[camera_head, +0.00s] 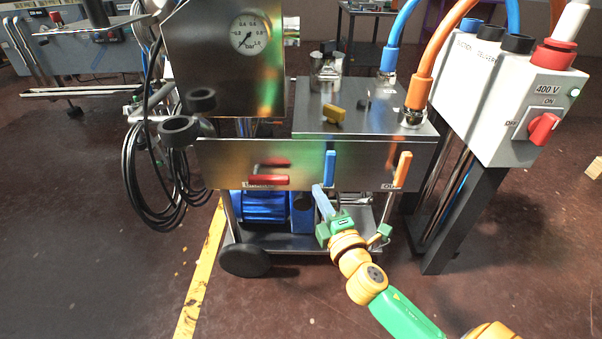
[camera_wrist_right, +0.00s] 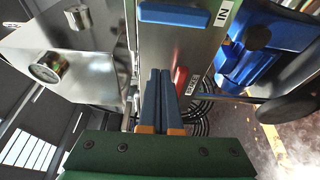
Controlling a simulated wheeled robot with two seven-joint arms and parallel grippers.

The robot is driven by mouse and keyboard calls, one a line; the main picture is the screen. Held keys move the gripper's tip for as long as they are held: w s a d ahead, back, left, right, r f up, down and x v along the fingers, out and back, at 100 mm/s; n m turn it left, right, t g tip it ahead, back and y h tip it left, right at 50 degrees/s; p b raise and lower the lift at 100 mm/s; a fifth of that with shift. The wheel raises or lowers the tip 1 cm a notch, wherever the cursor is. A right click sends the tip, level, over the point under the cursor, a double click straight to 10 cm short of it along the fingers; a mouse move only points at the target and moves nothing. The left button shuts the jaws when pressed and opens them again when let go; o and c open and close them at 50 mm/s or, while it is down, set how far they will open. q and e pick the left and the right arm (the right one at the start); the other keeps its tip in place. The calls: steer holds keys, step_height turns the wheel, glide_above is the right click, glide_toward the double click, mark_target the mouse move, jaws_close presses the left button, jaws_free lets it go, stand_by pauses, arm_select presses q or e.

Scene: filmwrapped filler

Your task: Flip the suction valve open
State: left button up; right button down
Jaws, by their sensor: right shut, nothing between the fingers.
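The front panel of the steel machine carries a blue lever (camera_head: 330,168) that hangs upright, beside the "IN" label in the right wrist view (camera_wrist_right: 176,14). A red lever (camera_head: 268,180) lies level to its left, and an orange lever (camera_head: 403,169) stands slightly tilted to its right. My right gripper (camera_head: 319,190) is shut and empty, its fingertips just below and left of the blue lever's lower end. In the wrist view its blue-grey fingers (camera_wrist_right: 160,75) are together, beside the red lever (camera_wrist_right: 181,80); the blue lever appears apart from them. My left gripper is out of view.
A blue hose (camera_head: 403,24) and an orange hose (camera_head: 442,45) rise from the machine's top. A grey switch box (camera_head: 490,105) with a red knob stands at right. Black cables (camera_head: 150,165) hang at left. Floor in front is clear.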

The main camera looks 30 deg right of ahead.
mark_target(330, 169)
steer(key=b+x, duration=0.2)
steer(key=x, duration=0.8)
steer(key=shift+s+d, duration=0.1)
steer(key=shift+d, duration=0.1)
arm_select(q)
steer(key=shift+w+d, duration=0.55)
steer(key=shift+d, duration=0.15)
arm_select(e)
steer(key=s+d, duration=0.2)
steer(key=d, duration=0.1)
steer(key=shift+s+d, duration=0.15)
steer(key=shift+d, duration=0.05)
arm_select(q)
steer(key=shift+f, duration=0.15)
arm_select(e)
steer(key=shift+m, duration=0.3)
